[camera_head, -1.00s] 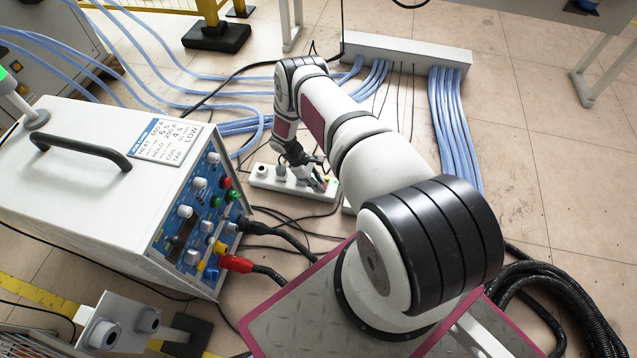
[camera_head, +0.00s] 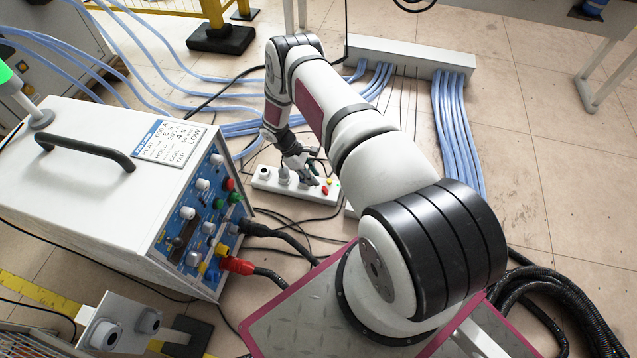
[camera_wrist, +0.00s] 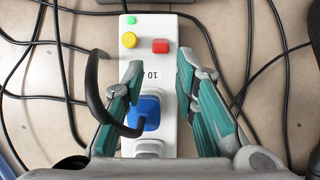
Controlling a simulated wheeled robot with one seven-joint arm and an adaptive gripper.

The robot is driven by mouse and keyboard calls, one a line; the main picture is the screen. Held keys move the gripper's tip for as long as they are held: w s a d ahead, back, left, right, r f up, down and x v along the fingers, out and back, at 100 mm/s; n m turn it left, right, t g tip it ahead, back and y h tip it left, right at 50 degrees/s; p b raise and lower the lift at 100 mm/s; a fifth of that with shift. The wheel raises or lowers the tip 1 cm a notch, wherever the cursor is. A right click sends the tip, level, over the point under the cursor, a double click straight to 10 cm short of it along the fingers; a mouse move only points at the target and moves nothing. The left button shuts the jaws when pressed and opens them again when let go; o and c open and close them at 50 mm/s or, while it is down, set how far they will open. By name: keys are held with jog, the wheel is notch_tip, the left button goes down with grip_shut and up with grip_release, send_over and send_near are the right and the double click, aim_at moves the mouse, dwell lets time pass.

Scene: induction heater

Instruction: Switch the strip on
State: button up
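The white power strip (camera_head: 264,181) lies on the floor beside the heater. In the wrist view the strip (camera_wrist: 166,80) runs up the picture, with a red rocker switch (camera_wrist: 160,46), a yellow button (camera_wrist: 129,40) and a small green light (camera_wrist: 131,20) at its far end. A blue plug (camera_wrist: 145,112) with a black cable sits in a socket nearer to me. My gripper (camera_wrist: 158,75) is open and empty, its teal fingers spread to either side of the strip, short of the red switch. In the head view my gripper (camera_head: 308,172) is over the strip's right half.
The white induction heater (camera_head: 95,190) with its blue control panel stands at left. A grey manifold box (camera_head: 410,58) with blue hoses lies behind. Black cables (camera_head: 285,230) cross the floor around the strip. Bare floor (camera_head: 560,180) is at right.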

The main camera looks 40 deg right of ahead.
jog(key=v, duration=0.5)
jog(key=shift+w+a+r, duration=0.1)
jog(key=shift+w+r, duration=0.05)
jog(key=shift+r, duration=0.2)
